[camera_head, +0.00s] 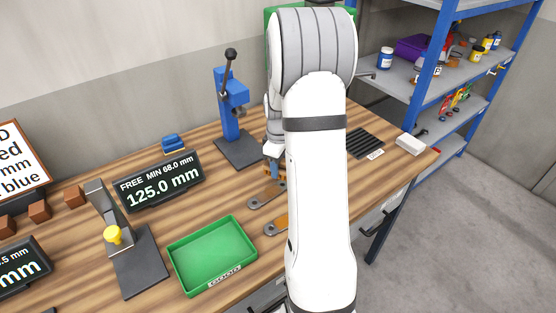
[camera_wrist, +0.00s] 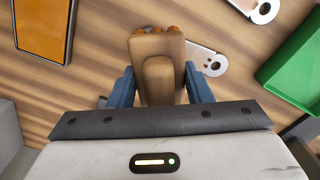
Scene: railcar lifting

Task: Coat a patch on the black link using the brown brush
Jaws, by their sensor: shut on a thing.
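My gripper (camera_wrist: 158,82) is shut on a brown brush (camera_wrist: 157,57), whose block sits between the blue fingers, with orange-brown bristles at its far end. In the head view my gripper (camera_head: 272,168) is mostly hidden by my arm, low over the bench. A grey link (camera_wrist: 207,59) with a hole lies on the wood to the right of the brush, partly hidden by it. A second grey link (camera_wrist: 262,10) is at the top edge. In the head view the links (camera_head: 264,200) carry brownish patches. I cannot make out a clearly black link. Brush contact is unclear.
A green tray (camera_head: 180,263) stands left of the links; a display reading 125.0 mm (camera_head: 160,183) is behind it. A blue press (camera_head: 230,100) stands at the back. A dark ribbed mat (camera_head: 365,143) and white block (camera_head: 410,145) lie right of my arm.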

